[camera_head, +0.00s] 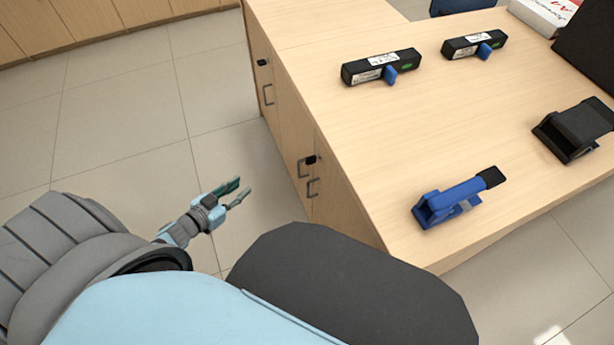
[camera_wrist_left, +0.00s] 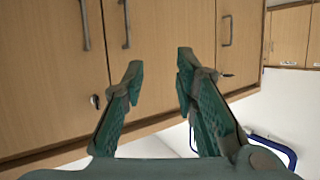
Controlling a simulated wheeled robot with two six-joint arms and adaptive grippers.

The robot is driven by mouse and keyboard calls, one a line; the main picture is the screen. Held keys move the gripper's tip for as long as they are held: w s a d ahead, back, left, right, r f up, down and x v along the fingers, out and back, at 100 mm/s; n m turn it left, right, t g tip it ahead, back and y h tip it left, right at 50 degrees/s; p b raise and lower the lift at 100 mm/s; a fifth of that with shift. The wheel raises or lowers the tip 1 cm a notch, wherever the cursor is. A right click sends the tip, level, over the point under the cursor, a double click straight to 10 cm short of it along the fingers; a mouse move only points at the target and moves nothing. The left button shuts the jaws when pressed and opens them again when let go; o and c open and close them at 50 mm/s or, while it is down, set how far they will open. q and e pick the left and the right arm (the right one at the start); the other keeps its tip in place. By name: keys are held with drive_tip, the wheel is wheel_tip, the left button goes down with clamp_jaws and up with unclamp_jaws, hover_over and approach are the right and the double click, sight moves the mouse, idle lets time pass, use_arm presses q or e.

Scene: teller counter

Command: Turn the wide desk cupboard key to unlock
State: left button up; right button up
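The wide desk cupboard has two wooden doors with paired grey handles on the desk's left side. Its key (camera_head: 311,160) is a small black shape in the head view, near the top of the doors by the handles. In the left wrist view the cupboard doors (camera_wrist_left: 45,75) fill the left side, with the key (camera_wrist_left: 95,101) left of the fingers. Its turn angle is too small to tell. My left gripper (camera_head: 239,191) is open and empty, apart from the doors, over the floor left of the desk. It shows large in the wrist view (camera_wrist_left: 160,66). My right gripper is out of view.
A narrower cupboard with one handle (camera_head: 268,95) and its own key (camera_head: 262,62) lies farther along. On the desktop (camera_head: 360,130) are two black devices (camera_head: 381,67) (camera_head: 474,45), a blue stapler-like tool (camera_head: 455,199) and a black one (camera_head: 575,130). The floor by the doors is clear.

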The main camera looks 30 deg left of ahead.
use_arm(q)
drive_tip(key=w+d+r+m+t+h+b, duration=0.1)
drive_tip(key=w+d+r+m+h+b, duration=0.1)
drive_tip(key=w+m+h+b, duration=0.15)
drive_tip(key=m+g+h+b, duration=0.1)
drive_tip(key=m+h+b, duration=0.15)
drive_tip(key=h, duration=0.45)
approach(312, 160)
drive_tip(key=shift+y, duration=0.25)
drive_tip(key=x, duration=0.2)
drive_tip(key=b+x, duration=0.1)
drive_tip(key=x, duration=0.5)
drive_tip(key=shift+w+d+r, duration=0.1)
drive_tip(key=shift+w+r, duration=0.15)
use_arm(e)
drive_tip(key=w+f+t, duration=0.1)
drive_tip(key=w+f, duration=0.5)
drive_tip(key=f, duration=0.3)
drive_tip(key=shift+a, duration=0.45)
use_arm(q)
drive_tip(key=shift+c, duration=0.6)
clamp_jaws()
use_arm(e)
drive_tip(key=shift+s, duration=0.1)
